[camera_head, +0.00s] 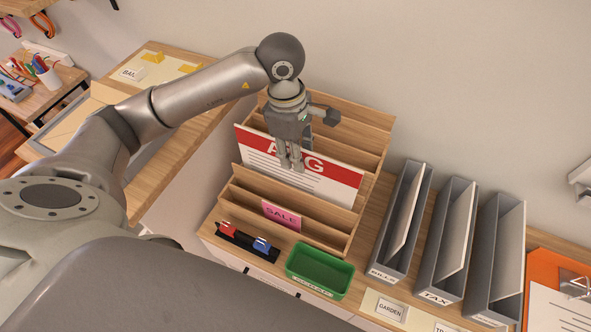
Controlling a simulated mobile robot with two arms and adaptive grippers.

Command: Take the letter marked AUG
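The letter (335,187) is a white sheet with a red band and large white letters. An A and a G show; my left gripper hides what lies between them. It stands in a slot of the wooden stepped sorter (345,215). My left gripper (291,166) hangs down over the letter's upper middle. My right gripper is out of view.
Grey file holders (448,240) stand to the right. A wooden table (165,165) is at left.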

